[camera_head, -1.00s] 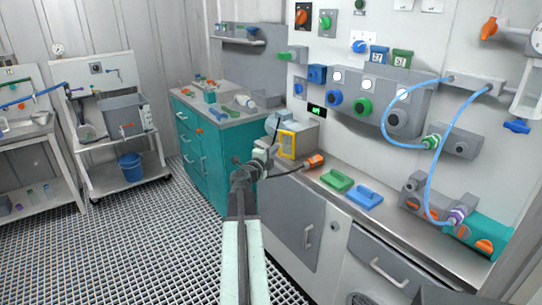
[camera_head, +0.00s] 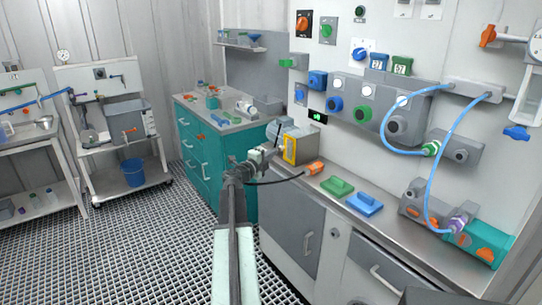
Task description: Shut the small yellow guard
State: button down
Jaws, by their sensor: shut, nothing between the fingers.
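The small yellow guard (camera_head: 289,149) is a yellow frame around a grey panel on the front of a grey box-shaped device (camera_head: 307,146) on the bench. It looks close to the device's face; I cannot tell whether it is fully shut. My gripper (camera_head: 276,151) is at the end of my extended arm, just left of the guard. Its fingers are small in the picture and appear closed and empty. I cannot tell whether they touch the guard. The gripper and wrist hide part of the device's left side.
A green block (camera_head: 337,187) and a blue block (camera_head: 364,204) lie on the steel bench. A teal drawer cabinet (camera_head: 205,160) stands behind my arm on the left. Blue hoses loop at the right.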

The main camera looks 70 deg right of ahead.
jog(key=shift+w+d, duration=0.2)
jog(key=shift+d, duration=0.95)
jog(key=w+a, duration=0.8)
jog(key=a, duration=0.3)
jog(key=shift+w+a, duration=0.15)
jog(key=shift+w, duration=0.1)
